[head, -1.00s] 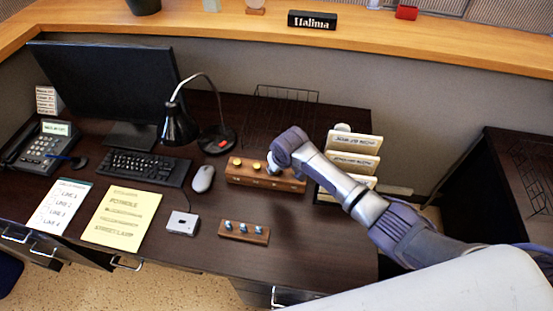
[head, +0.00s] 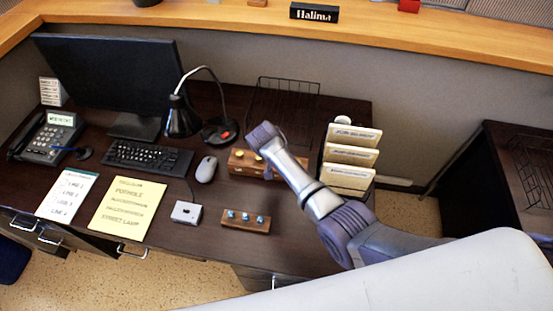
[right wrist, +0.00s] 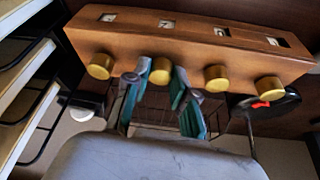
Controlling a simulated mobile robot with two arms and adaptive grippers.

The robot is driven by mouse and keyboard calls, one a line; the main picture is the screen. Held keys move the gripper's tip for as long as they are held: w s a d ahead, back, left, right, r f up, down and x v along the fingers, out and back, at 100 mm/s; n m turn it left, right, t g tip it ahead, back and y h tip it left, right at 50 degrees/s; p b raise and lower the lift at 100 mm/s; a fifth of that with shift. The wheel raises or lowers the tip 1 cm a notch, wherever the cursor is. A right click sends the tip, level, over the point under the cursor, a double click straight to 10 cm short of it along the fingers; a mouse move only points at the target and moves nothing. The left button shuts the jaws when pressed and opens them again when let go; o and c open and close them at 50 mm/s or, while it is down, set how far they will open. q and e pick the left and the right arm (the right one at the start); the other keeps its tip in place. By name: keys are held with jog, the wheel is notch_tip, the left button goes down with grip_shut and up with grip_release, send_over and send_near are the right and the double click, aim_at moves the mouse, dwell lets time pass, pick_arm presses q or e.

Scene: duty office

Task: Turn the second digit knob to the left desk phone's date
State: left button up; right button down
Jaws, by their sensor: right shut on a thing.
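The wooden dial block (head: 239,168) stands on the desk, partly hidden by my right arm. The right wrist view shows its row of gold knobs, each beside a small digit window. My right gripper (right wrist: 161,74) is shut on the gold knob (right wrist: 160,68) second from the left in that view, one finger on each side. The window (right wrist: 167,23) above this knob seems to show a 7, tilted and blurred. The desk phone (head: 42,147) is at the far left; its lit display (head: 62,118) is too small to read. My left gripper is not in view.
A black lamp (head: 182,118) stands behind the block's left end, and a file rack (head: 346,176) is close on its right. A smaller wooden strip (head: 246,226) with blue knobs lies in front. A mouse (head: 206,169) and yellow sheet (head: 127,208) are to the left.

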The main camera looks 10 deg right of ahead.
jog(key=shift+m, duration=0.7)
jog(key=shift+w, duration=0.1)
jog(key=c, duration=1)
grip_release()
jog(key=shift+o, duration=0.2)
jog(key=v, duration=0.7)
jog(key=shift+a+r, duration=0.2)
jog(key=shift+r, duration=0.05)
jog(key=shift+f, duration=0.1)
